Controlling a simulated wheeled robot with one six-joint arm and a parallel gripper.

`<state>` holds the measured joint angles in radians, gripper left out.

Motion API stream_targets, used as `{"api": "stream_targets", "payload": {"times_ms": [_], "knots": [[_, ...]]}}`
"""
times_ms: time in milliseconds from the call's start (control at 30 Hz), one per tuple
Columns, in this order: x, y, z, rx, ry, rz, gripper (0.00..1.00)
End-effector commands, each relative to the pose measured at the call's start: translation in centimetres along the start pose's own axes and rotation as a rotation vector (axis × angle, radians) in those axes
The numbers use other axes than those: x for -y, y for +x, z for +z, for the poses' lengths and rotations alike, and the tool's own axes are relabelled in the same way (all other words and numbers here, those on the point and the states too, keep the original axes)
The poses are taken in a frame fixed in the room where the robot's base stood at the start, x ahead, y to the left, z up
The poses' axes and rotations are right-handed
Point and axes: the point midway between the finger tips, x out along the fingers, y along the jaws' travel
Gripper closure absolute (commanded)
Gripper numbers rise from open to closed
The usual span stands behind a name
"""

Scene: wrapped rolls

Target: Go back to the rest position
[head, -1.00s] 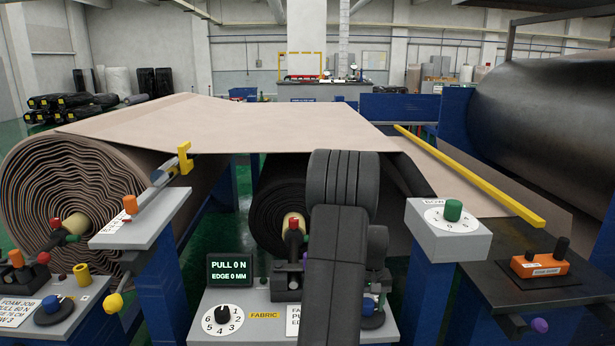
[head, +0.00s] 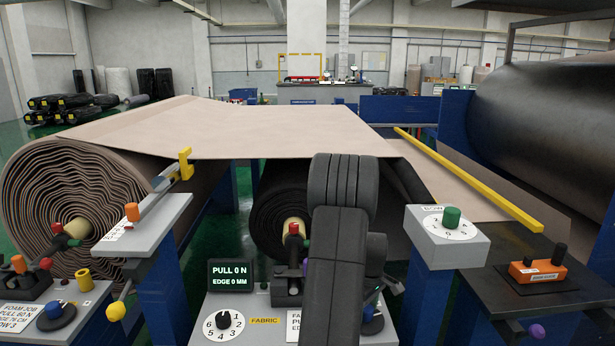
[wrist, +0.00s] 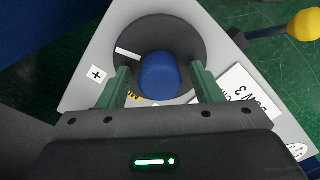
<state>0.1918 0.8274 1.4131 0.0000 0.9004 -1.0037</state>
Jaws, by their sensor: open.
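In the wrist view my gripper (wrist: 161,84) is open. Its two green fingers stand on either side of a blue knob (wrist: 160,76), with a small gap on each side. The knob sits on a dark round dial (wrist: 188,42) with a white pointer mark, on a light grey panel with a plus sign. In the head view my dark arm rises in the middle and hides most of the gripper. A lit green strip on it shows just right of the arm (head: 373,293), near a partly hidden blue knob (head: 369,313).
A grey fabric panel (head: 264,308) with a numbered dial and a pull display stands in front. A foam roll (head: 60,200) is at left, a dark roll (head: 268,210) behind my arm. A bow dial box (head: 420,222) and a dark table (head: 505,290) are at right.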

Motion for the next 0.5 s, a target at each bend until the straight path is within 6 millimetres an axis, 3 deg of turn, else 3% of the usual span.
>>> {"api": "stream_targets", "payload": {"times_ms": [300, 500], "knots": [[0.0, -0.3, 0.0, 0.0, -0.212, 0.001, 0.41], [0.0, -2.0, 0.0, 0.0, -0.207, 0.0, 0.41]]}}
